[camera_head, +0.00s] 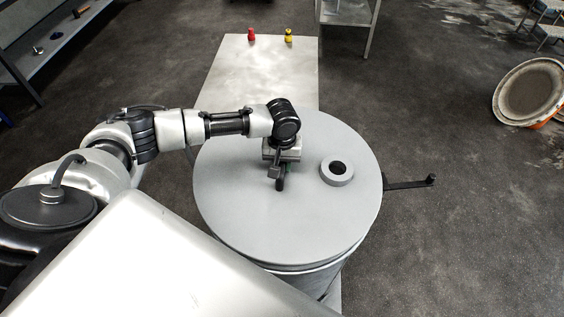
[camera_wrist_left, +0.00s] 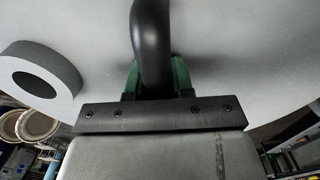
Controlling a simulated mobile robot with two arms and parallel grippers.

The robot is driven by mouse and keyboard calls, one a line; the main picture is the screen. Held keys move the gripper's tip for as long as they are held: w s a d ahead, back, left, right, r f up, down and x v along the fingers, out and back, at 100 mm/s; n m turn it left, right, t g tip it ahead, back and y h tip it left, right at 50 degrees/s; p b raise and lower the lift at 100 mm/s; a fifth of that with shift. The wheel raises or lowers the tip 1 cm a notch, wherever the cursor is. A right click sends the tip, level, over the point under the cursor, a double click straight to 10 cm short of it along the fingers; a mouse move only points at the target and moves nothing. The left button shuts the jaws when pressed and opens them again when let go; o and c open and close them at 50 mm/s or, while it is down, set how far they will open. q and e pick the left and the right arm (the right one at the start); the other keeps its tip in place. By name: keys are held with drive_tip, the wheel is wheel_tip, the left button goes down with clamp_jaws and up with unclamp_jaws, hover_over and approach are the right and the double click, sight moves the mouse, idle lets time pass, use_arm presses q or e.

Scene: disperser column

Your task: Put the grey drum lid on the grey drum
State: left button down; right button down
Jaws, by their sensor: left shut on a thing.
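The grey drum lid (camera_head: 234,205) is a wide round disc with a dark curved handle and a raised ring-shaped opening (camera_head: 338,171). My left gripper (camera_head: 279,180) is shut on the handle near the lid's middle. In the left wrist view the black handle (camera_wrist_left: 152,45) stands between the green finger pads (camera_wrist_left: 180,75). The grey drum (camera_head: 312,280) shows below the lid's near right edge. The lid covers the drum's top, and I cannot tell whether it rests fully on the rim. My right gripper is not in view.
A dark lever (camera_head: 408,184) sticks out to the right beside the drum. A pale platform (camera_head: 260,75) behind bears a red button (camera_head: 251,34) and a yellow one (camera_head: 289,36). A shelf (camera_head: 50,45) stands at left. A round tilted object (camera_head: 528,92) is at right; the floor between is clear.

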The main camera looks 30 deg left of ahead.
use_arm(q)
drive_tip(key=shift+w+f+b, duration=0.1)
drive_tip(key=shift+f+b, duration=1.35)
drive_tip(key=shift+b, duration=0.1)
drive_tip(key=shift+f, duration=1.45)
drive_tip(key=c, duration=0.9)
unclamp_jaws()
drive_tip(key=shift+s+f, duration=0.2)
drive_tip(key=shift+s, duration=0.05)
wheel_tip(320, 180, up, 11)
drive_tip(key=shift+r+b, duration=0.1)
drive_tip(key=shift+b, duration=0.65)
